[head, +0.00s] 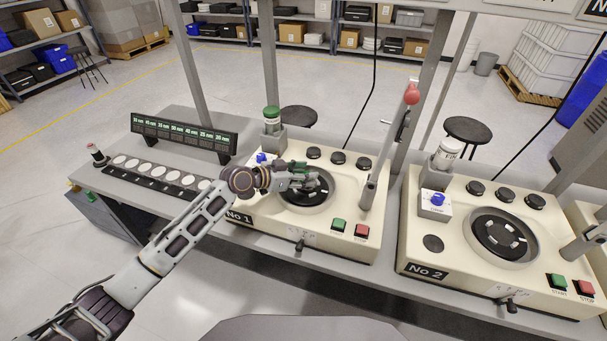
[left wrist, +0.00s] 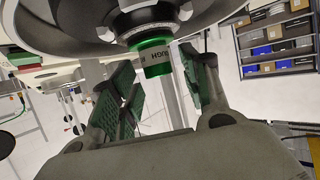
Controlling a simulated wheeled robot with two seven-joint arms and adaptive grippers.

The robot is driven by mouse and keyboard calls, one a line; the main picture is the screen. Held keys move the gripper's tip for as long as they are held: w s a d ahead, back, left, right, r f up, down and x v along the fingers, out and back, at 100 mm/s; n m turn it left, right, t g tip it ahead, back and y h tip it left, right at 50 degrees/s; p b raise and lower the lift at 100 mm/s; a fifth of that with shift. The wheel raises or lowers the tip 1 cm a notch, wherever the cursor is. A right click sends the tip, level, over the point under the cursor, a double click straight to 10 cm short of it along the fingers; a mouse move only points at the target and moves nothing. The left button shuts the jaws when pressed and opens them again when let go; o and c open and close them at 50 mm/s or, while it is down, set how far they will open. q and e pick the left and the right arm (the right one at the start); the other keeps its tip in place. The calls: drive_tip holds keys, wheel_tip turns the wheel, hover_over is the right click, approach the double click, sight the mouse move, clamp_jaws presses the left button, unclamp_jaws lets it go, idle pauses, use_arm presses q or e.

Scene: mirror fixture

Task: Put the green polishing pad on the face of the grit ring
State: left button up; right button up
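My left gripper (head: 310,181) reaches in from the left and hovers over the dark grit ring (head: 300,203) of machine No 1, covering part of it. In the left wrist view my left gripper (left wrist: 163,84) has its green-faced fingers spread apart. A green and grey cylinder marked "ROUGH" (left wrist: 153,57) shows between and beyond the fingertips; I see no finger pressed on it. A large dark round body with a pale rim fills the top of that view. I cannot make out the green polishing pad for certain. My right gripper is not in view.
A green-capped bottle (head: 272,119) stands behind machine No 1 (head: 270,232). A red-knobbed lever (head: 411,94) rises at its right. Machine No 2 (head: 460,262) stands further right. A strip with white discs (head: 150,173) and a display (head: 183,139) lie left on the bench.

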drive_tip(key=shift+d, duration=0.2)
use_arm(q)
drive_tip(key=shift+a+r, duration=0.1)
drive_tip(key=shift+r, duration=0.1)
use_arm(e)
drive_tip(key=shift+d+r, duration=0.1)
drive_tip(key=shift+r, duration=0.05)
use_arm(q)
drive_tip(key=b+v, duration=0.1)
drive_tip(key=v, duration=1)
drive_tip(key=shift+s+a+r, duration=0.15)
drive_tip(key=shift+s+a, duration=0.05)
drive_tip(key=shift+s, duration=0.1)
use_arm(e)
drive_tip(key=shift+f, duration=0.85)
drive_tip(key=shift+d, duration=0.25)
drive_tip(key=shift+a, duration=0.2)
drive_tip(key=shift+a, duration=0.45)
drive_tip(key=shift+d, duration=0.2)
